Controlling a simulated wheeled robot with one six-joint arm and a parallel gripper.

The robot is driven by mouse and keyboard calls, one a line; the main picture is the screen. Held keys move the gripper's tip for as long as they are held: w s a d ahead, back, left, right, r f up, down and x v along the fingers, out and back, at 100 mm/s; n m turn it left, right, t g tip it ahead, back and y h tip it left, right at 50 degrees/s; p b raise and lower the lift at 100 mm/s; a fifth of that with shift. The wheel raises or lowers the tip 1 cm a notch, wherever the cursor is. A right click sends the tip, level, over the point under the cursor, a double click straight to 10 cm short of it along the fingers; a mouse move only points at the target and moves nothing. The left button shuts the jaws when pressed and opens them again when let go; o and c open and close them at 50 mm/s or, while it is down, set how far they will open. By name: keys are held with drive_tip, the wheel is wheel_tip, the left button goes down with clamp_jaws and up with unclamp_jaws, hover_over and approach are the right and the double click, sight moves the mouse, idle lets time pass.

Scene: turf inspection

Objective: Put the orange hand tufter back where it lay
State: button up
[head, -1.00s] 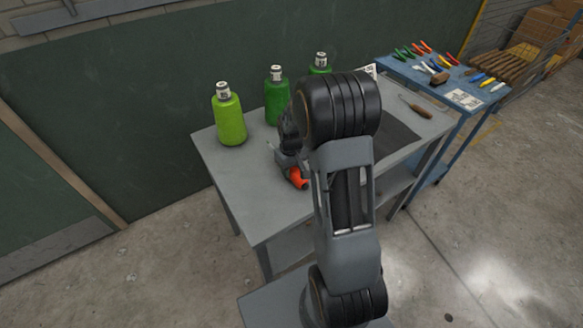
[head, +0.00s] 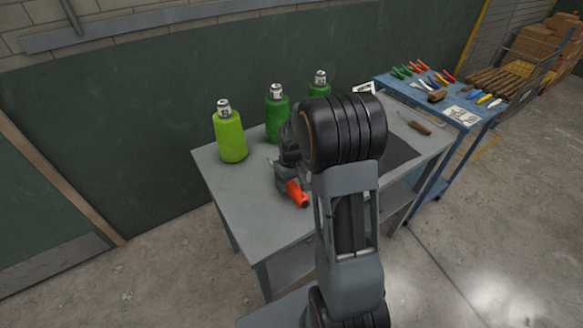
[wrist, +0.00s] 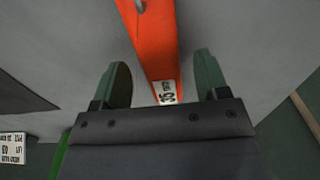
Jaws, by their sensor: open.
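The orange hand tufter (head: 298,194) shows in part at my gripper, over the left half of the grey table; the rest is hidden by my gripper and arm. In the wrist view the orange tufter (wrist: 154,45) runs from the top edge down between the two green fingers, with a white "35" label at its near end. My gripper (wrist: 163,72) is open, with a gap on each side of the tufter. My gripper also shows in the head view (head: 284,180), pointing down. I cannot tell whether the tufter touches the table.
A dark mat (head: 402,152) and brown-handled tool (head: 420,128) lie on the table (head: 235,205) at right. A blue cart (head: 425,100) holds several tools. The table's front left is clear.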

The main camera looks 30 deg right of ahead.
wheel_tip(320, 180, up, 10)
drive_tip(key=f, duration=0.1)
drive_tip(key=s+a+r+t, duration=0.2)
drive_tip(key=s+a+r, duration=0.1)
drive_tip(key=s, duration=0.5)
drive_tip(key=s+a+r+m+t, duration=0.1)
drive_tip(key=s+a+r+t, duration=0.1)
drive_tip(key=s+a, duration=0.4)
drive_tip(key=shift+s+a+r+b, duration=0.25)
drive_tip(key=shift+s+r+b, duration=0.15)
drive_tip(key=shift+s, duration=0.65)
